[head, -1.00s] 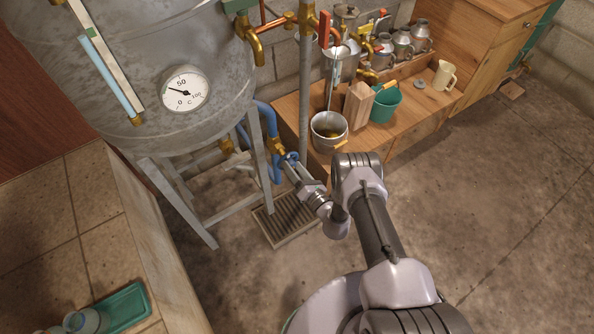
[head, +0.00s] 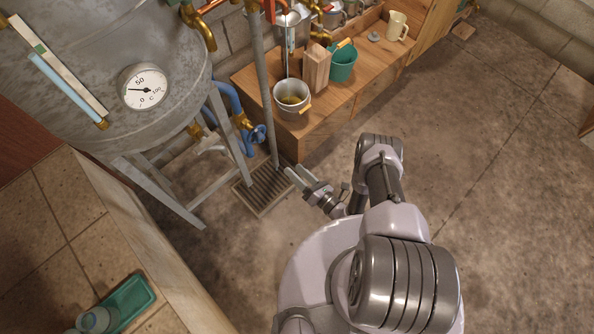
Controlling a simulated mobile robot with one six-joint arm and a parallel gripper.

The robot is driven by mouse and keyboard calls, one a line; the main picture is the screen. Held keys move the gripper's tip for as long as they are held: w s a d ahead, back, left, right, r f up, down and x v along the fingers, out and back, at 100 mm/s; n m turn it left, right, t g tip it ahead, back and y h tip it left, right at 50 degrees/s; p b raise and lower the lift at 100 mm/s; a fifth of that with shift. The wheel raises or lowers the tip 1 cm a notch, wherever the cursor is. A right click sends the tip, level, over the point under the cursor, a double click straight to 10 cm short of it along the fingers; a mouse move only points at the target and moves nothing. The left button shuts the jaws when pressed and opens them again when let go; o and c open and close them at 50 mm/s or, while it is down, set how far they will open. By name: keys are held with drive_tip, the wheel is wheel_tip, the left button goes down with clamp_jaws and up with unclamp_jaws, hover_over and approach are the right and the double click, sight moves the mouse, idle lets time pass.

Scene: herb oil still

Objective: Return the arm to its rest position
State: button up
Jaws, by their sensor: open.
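My gripper (head: 294,177) is open and empty in the head view. Its fingers point up and left, and in the picture they lie over the right edge of the floor drain grate. My arm folds back from it over my base at the lower middle. The blue valve wheel (head: 257,135) on the blue pipe is up and left of the fingers, with a visible gap between them.
The metal tank (head: 90,90) with its dial (head: 143,87) stands on grey legs at left. A tiled counter (head: 50,230) is at lower left. The floor at right is clear.

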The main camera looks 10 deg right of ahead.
drive_tip(key=w+a+r+n+g+y, duration=0.25)
drive_tip(key=r+n, duration=0.25)
drive_tip(key=r, duration=0.3)
drive_tip(key=w+a+r+n+g+y, duration=0.2)
drive_tip(key=r+n+g, duration=0.2)
drive_tip(key=r, duration=0.4)
drive_tip(key=w+a+r+n+g+y, duration=0.25)
drive_tip(key=r+n, duration=0.25)
drive_tip(key=r, duration=0.4)
drive_tip(key=s+a+r+n+g+h, duration=0.1)
drive_tip(key=s+r+n+g, duration=0.25)
drive_tip(key=r, duration=0.25)
drive_tip(key=s+a+r+n+g+h, duration=0.1)
drive_tip(key=s+r+n+g, duration=0.1)
drive_tip(key=r+n+g, duration=0.3)
drive_tip(key=s+d+r+n+t+h, duration=0.4)
drive_tip(key=s+d+r+n+h, duration=0.1)
drive_tip(key=s+r, duration=0.3)
drive_tip(key=s+d+r+n+t+h, duration=0.4)
drive_tip(key=s+d+r+n+h, duration=0.2)
drive_tip(key=s+r+h, duration=0.2)
drive_tip(key=shift+s+d+r, duration=0.3)
drive_tip(key=shift+s, duration=0.8)
drive_tip(key=shift+a, duration=0.1)
idle(0.4)
